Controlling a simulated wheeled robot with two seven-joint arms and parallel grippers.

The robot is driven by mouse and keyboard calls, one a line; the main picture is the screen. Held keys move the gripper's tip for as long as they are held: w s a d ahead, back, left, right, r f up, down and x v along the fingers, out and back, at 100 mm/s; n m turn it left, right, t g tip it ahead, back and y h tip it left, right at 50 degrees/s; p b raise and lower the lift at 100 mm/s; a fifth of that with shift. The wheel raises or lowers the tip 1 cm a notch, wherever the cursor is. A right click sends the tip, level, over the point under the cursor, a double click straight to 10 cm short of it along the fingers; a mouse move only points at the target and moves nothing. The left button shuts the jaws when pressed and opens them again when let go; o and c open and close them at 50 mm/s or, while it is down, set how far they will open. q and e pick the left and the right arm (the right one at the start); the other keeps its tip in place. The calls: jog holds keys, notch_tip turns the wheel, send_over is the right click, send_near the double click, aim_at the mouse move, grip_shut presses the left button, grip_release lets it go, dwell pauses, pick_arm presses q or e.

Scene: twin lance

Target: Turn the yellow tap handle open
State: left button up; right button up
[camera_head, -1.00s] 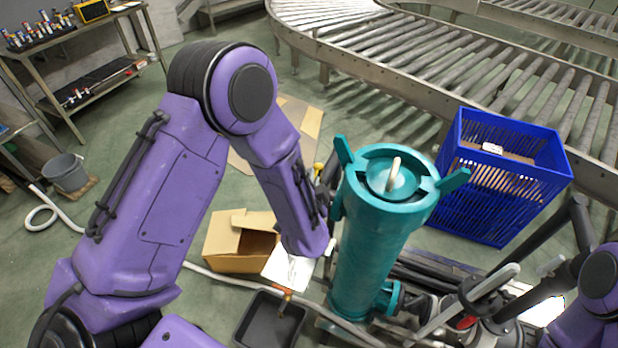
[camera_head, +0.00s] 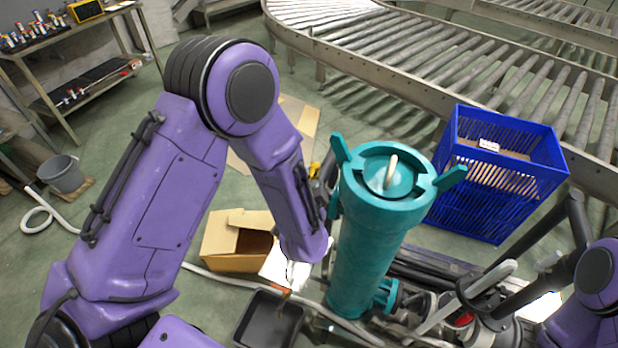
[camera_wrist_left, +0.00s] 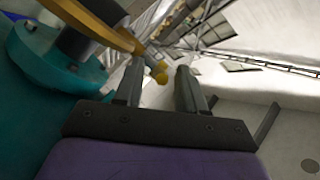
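The yellow tap handle shows as a small yellow piece (camera_head: 314,170) in the head view, just left of the teal housing (camera_head: 372,240) and mostly hidden by my left arm. In the left wrist view a yellow bar (camera_wrist_left: 95,22) crosses the upper left beside a teal body (camera_wrist_left: 45,70). A yellow knobbed end (camera_wrist_left: 158,72) shows between the fingertips of my left gripper (camera_wrist_left: 160,68). The fingers stand apart. I cannot tell whether they touch the yellow end. In the head view my left gripper is largely hidden by the arm. My right gripper is not in view.
A blue crate (camera_head: 497,185) stands right of the housing, before a roller conveyor (camera_head: 440,75). A cardboard box (camera_head: 225,258) and a black tray (camera_head: 245,322) lie left of the housing. Hoses and pipes crowd its lower right. A grey bucket (camera_head: 62,174) stands far left.

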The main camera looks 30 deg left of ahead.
pick_arm(q)
jog(key=v, duration=0.9)
jog(key=shift+b, duration=0.4)
jog(key=shift+d, duration=0.1)
